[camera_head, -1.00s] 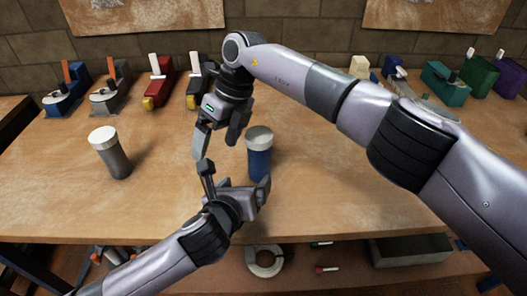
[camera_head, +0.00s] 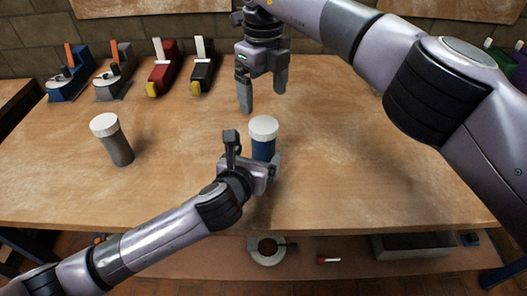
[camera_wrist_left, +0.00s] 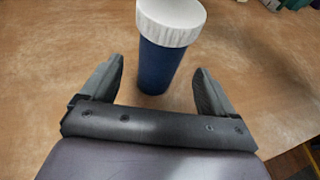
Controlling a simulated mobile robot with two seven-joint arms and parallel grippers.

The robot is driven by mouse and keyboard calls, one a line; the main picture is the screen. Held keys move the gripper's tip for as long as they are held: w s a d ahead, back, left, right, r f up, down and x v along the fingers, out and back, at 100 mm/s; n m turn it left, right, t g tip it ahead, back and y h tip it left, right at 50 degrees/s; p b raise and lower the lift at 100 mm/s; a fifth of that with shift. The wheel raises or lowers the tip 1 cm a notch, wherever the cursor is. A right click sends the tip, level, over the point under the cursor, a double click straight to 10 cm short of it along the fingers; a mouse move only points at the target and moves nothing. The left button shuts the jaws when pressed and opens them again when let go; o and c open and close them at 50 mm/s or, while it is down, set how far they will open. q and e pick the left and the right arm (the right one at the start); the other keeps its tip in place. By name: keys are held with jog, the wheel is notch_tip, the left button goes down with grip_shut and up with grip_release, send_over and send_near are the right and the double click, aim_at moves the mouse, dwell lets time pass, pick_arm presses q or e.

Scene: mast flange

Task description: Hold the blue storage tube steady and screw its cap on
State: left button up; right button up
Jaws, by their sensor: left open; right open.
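The blue storage tube (camera_head: 262,150) stands upright on the bench with a white cap (camera_head: 263,127) sitting on its top. Whether the cap is threaded tight cannot be told. My left gripper (camera_head: 254,150) is open at the tube, with one finger on each side of it; its body hides the tube's lower part in the head view. In the left wrist view the tube (camera_wrist_left: 166,66) stands between the open fingers (camera_wrist_left: 160,68), with gaps visible on both sides. My right gripper (camera_head: 263,102) is open and empty, pointing down, just above the cap in the picture.
A grey tube with a white cap (camera_head: 113,140) stands to the left. Several hand planes, such as the red one (camera_head: 162,68), line the bench's back left. A lower shelf holds a ring (camera_head: 266,250) and a grey bin (camera_head: 412,246). The bench right of the tube is clear.

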aim_at(260, 152)
pick_arm(q)
jog(key=shift+x, duration=2.9)
grip_shut()
pick_arm(e)
jog(key=n, duration=2)
jog(key=shift+n, duration=0.3)
jog(key=n, duration=0.6)
